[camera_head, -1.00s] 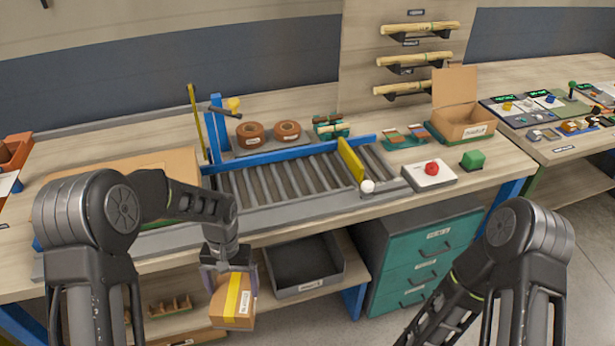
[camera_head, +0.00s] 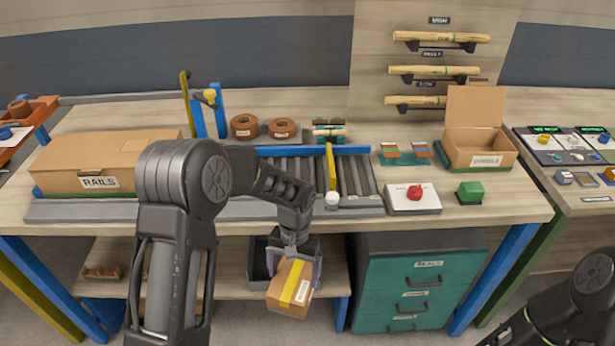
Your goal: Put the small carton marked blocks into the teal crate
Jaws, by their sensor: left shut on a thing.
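My left gripper (camera_head: 294,258) is shut on a small brown carton (camera_head: 283,302) with a yellow band and a white label too small to read. It holds the carton tilted, in front of the bench and the lower shelf. No teal crate shows for certain; the teal thing in view is a drawer cabinet (camera_head: 377,309) under the bench, to the right of the carton. My right arm shows at the lower right, but its gripper is out of view.
A dark open bin (camera_head: 257,271) stands on the lower shelf behind the carton. The bench (camera_head: 500,206) holds a roller conveyor, a large carton marked rails (camera_head: 125,160), tape rolls (camera_head: 244,126), an open carton (camera_head: 482,151), a red button box (camera_head: 414,204) and a green block (camera_head: 470,191).

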